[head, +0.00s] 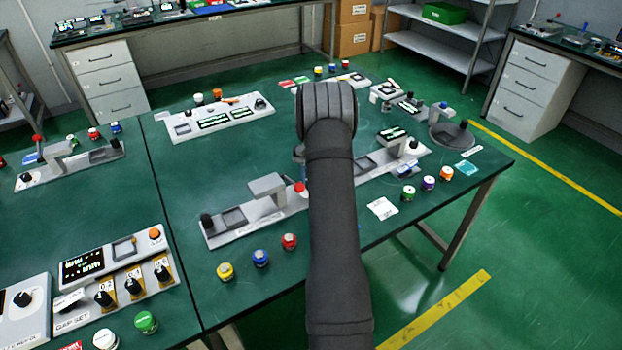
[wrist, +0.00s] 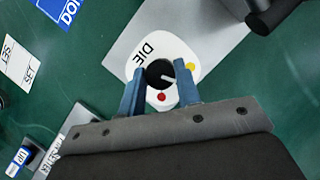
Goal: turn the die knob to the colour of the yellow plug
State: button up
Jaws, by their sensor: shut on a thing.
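The die knob (wrist: 157,71) is black with a white pointer line. It sits on a white dial plate (wrist: 143,63) marked DIE, with a yellow dot (wrist: 190,66) and a red dot (wrist: 162,97) beside it. The pointer faces right in the wrist view, roughly between the yellow and red dots. My gripper (wrist: 160,69) has its two blue fingers on either side of the knob and is shut on it. In the head view my arm hides the gripper and the knob. A yellow plug (head: 225,271) stands on the near table, left of a blue and a red plug.
A grey fixture (head: 228,236) with a red-topped part stands left of my arm. Green, purple and orange plugs (head: 428,183) stand to the right. A control panel (head: 120,270) with several knobs is at the lower left. A dark cylinder (wrist: 270,14) shows in the wrist view's upper right.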

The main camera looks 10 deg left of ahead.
jog(key=n+h, duration=0.1)
jog(key=n, duration=0.1)
jog(key=n+t, duration=0.1)
jog(key=n, duration=0.2)
jog(key=shift+a+h, duration=0.15)
jog(key=shift+h, duration=0.25)
jog(key=shift+n, duration=0.4)
jog(key=o, duration=1)
jog(key=shift+c, duration=0.2)
jog(key=shift+r, duration=0.1)
jog(key=v, duration=1.7)
jog(key=shift+a, duration=0.15)
jog(key=x, duration=1.7)
jog(key=shift+d, duration=0.2)
